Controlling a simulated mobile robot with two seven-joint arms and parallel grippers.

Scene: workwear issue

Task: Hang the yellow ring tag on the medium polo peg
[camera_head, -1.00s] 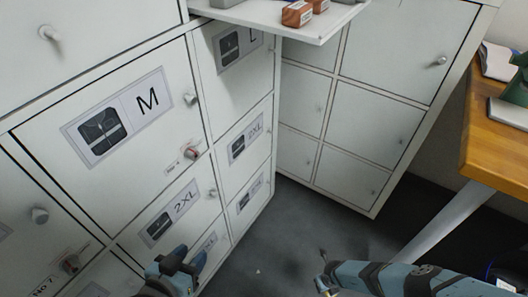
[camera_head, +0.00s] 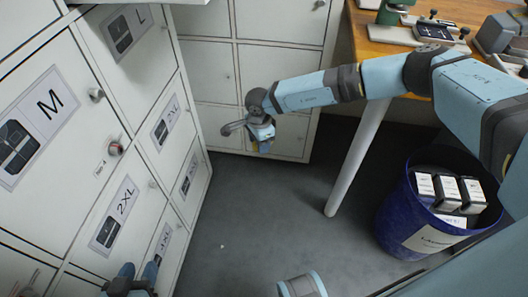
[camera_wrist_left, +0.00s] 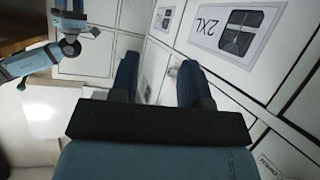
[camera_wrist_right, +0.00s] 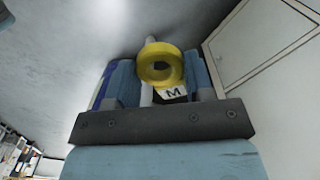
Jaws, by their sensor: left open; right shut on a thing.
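The yellow ring tag (camera_wrist_right: 147,57) is between the fingers of my right gripper (camera_wrist_right: 158,85), with a white part lettered M below the ring. In the head view my right gripper (camera_head: 262,134) is shut on it above the floor, away from the lockers; only a bit of yellow shows. The locker door marked M (camera_head: 48,115) has a pale peg (camera_head: 96,95) and, below, a peg with a red part (camera_head: 115,149). I cannot tell from the pictogram which is the medium polo peg. My left gripper (camera_head: 137,275) is open and empty near the lower lockers, with its fingers also in the left wrist view (camera_wrist_left: 160,85).
Lockers marked L (camera_head: 125,30) and 2XL (camera_head: 115,215) adjoin the M door. Plain lockers (camera_head: 275,65) stand at the back. A wooden table (camera_head: 375,35) and a blue bin (camera_head: 405,215) with boxes are at right. The grey floor between is open.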

